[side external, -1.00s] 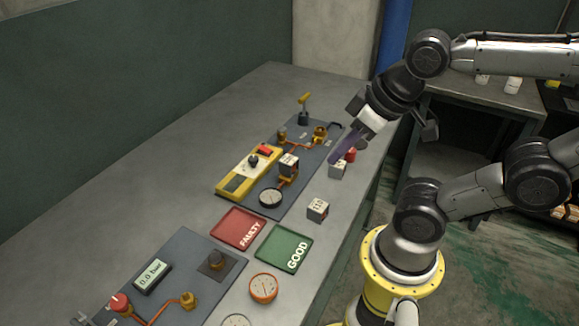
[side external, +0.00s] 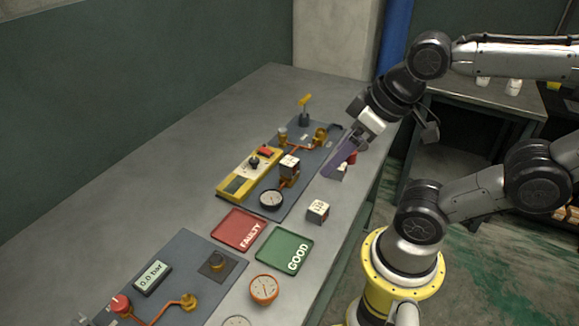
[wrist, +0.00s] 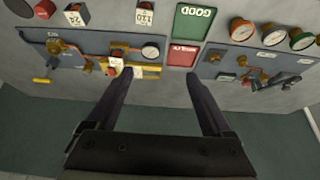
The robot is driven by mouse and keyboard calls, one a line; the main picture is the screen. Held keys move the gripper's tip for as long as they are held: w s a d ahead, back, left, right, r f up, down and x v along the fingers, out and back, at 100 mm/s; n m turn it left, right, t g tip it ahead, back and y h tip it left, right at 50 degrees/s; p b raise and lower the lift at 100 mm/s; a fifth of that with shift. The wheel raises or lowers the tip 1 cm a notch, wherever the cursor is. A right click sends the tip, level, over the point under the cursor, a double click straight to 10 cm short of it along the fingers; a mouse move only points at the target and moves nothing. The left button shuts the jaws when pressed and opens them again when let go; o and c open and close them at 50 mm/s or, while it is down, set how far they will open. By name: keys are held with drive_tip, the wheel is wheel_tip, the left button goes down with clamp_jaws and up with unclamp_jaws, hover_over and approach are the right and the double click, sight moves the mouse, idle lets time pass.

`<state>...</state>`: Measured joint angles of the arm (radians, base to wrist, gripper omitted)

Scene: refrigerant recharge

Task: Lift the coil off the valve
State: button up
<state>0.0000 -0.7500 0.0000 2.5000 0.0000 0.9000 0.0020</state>
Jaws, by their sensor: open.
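The coil (side external: 289,165) is a small dark block with a white top label, seated on the brass valve (side external: 287,182) of the far grey panel. In the wrist view the coil (wrist: 115,62) appears beside the left finger, partly crowded by nearby parts. My gripper (side external: 328,171) is open and empty, above the bench's right side and to the right of the coil. In the wrist view my gripper (wrist: 158,82) has its two fingers wide apart with nothing between them.
A loose 110 block (side external: 318,211) stands on the bench; a 24 block (wrist: 75,15) stands near a red cap (wrist: 44,9). A yellow meter (side external: 236,186) and round gauge (side external: 270,198) flank the valve. Red FAULTY (side external: 238,230) and green GOOD (side external: 285,248) trays are empty.

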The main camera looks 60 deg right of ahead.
drive_tip(key=w+r+m, duration=0.3)
drive_tip(key=w+m, duration=0.1)
drive_tip(key=m, duration=0.4)
drive_tip(key=m+g, duration=0.6)
drive_tip(key=m, duration=0.5)
hover_over(289, 161)
wheel_tip(289, 161, down, 7)
drive_tip(key=f, duration=0.7)
drive_tip(key=shift+s+d+f, duration=0.2)
drive_tip(key=shift+s+f, duration=0.1)
drive_tip(key=shift+s, duration=0.1)
drive_tip(key=shift+w+a+f, duration=0.1)
drive_tip(key=shift+w+f, duration=0.1)
drive_tip(key=shift+f, duration=1.2)
drive_tip(key=shift+w+f, duration=0.2)
drive_tip(key=shift+f, duration=1.2)
drive_tip(key=c, duration=1.3)
drive_tip(key=shift+r, duration=0.1)
clamp_jaws()
